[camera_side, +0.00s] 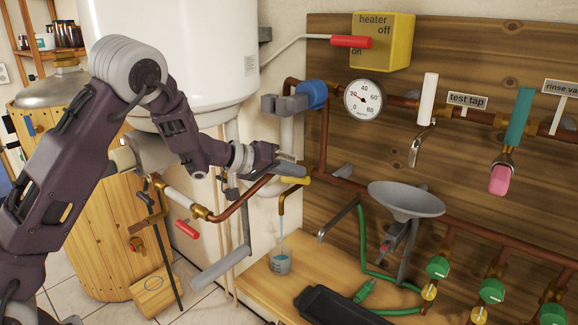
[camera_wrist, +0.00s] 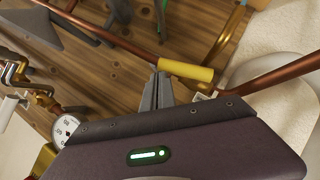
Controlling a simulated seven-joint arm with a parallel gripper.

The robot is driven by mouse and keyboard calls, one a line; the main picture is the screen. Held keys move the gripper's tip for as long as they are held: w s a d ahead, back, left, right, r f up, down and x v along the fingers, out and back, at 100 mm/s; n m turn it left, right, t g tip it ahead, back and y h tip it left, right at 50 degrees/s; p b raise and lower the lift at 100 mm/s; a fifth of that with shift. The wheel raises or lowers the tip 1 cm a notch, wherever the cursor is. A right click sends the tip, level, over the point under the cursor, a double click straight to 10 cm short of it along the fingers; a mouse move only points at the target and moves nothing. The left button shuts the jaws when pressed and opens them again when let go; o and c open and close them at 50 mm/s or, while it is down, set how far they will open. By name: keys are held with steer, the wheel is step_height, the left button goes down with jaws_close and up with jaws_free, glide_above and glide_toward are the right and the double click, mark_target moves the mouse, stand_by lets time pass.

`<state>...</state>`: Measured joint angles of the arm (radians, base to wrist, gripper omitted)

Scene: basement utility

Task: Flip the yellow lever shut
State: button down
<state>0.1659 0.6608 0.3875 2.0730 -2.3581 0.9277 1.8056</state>
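The yellow lever (camera_side: 297,180) sits on a copper pipe above a bent brass spout (camera_side: 281,203), and its grip sticks out to the right in the side view. Water runs from the spout into a small clear beaker (camera_side: 280,264). My gripper (camera_side: 300,170) is at the lever, its fingers just above it in the side view. In the wrist view my gripper's fingers (camera_wrist: 159,78) lie together, with nothing visible between them. Their tips are close to the left end of the yellow lever (camera_wrist: 186,71). I cannot tell whether they touch it.
A wooden panel carries a gauge (camera_side: 364,99), a blue-handled valve (camera_side: 312,94), white (camera_side: 428,98) and teal (camera_side: 519,115) taps and a grey funnel (camera_side: 405,199). A yellow heater box (camera_side: 382,42) is above. A red-handled valve (camera_side: 187,229) hangs left of the spout. A black case (camera_side: 335,306) lies on the bench.

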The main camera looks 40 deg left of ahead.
steer(key=shift+d+f, duration=0.6)
steer(key=shift+f, duration=0.05)
steer(key=shift+d+f, duration=0.1)
steer(key=shift+f, duration=0.05)
stand_by(0.4)
steer(key=s+r, duration=0.5)
steer(key=s, duration=0.3)
steer(key=shift+s+r, duration=0.2)
steer(key=shift+r, duration=0.15)
